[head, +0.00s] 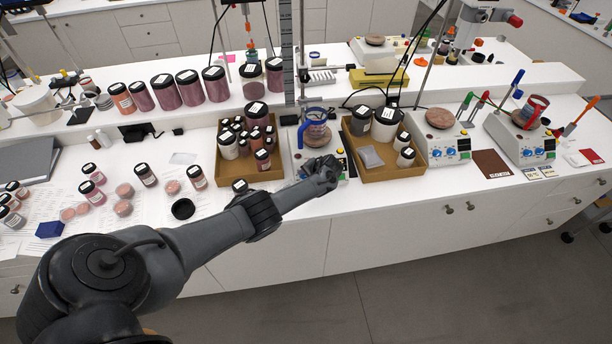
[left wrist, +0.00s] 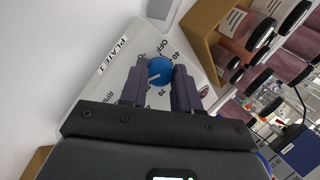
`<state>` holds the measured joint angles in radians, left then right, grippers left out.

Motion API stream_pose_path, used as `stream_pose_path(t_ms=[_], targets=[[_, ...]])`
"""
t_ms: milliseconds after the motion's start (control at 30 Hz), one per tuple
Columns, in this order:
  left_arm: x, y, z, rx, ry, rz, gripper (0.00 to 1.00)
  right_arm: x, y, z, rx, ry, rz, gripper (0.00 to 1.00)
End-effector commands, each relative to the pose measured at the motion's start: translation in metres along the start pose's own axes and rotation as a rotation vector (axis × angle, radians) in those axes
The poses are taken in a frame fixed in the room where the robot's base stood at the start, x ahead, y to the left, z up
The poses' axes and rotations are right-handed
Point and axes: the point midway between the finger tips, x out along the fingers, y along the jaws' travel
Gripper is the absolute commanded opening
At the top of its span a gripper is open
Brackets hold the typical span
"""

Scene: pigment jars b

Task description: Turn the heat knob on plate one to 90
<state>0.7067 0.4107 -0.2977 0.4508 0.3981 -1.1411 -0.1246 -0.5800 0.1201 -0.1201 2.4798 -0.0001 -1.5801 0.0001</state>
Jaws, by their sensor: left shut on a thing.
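Plate one (head: 299,155) is a white hot plate between two cardboard trays, with a beaker with a blue holder (head: 314,128) on top. In the left wrist view its panel (left wrist: 113,84) carries the label PLATE 1. The blue heat knob (left wrist: 159,68) sits there among printed marks including OFF, 40 and 70. Its pale pointer line slants toward the lower left of that picture; the exact reading is unclear. My left gripper (head: 328,171) is at the panel; in the left wrist view its fingers (left wrist: 160,80) are shut on the knob's sides. The knob is hidden in the head view.
A cardboard tray of jars (head: 224,172) stands left of plate one, and another tray (head: 416,166) stands close on its right. Two more hot plates (head: 452,146) (head: 532,149) stand further right. Loose jars and a black lid (head: 183,209) lie at left.

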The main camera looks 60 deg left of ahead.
Motion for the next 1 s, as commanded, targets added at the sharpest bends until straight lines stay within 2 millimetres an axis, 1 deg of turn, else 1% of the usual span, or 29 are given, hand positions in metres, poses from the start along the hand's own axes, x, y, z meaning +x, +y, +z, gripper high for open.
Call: stream_pose_path(t_ms=[100, 300, 867, 900, 967, 1000], targets=[[0.0015, 0.0001, 0.0012, 0.064, -0.002, -0.028, 0.01, 0.0012, 0.0, 0.0004, 0.0, 0.0, 0.0, 0.43], [0.0011, 0.0007, 0.0011, 0.134, -0.002, -0.054, 0.01, 0.0018, -0.0001, 0.0006, 0.0, 0.0, 0.0, 0.43], [0.0005, 0.0007, 0.0009, 0.164, -0.002, -0.066, 0.01, 0.0019, -0.0001, 0.0007, 0.0, 0.0, 0.0, 0.43], [0.0004, 0.0007, 0.0008, 0.164, -0.002, -0.066, 0.33, 0.0019, -0.0001, 0.0006, 0.0, 0.0, 0.0, 0.43], [0.0004, 0.0007, 0.0008, 0.164, -0.002, -0.065, 0.42, 0.0019, 0.0, 0.0006, 0.0, 0.0, 0.0, 0.43], [0.0003, 0.0008, 0.0007, 0.164, -0.002, -0.065, 0.48, 0.0018, 0.0, 0.0006, 0.0, 0.0, 0.0, 0.43]])
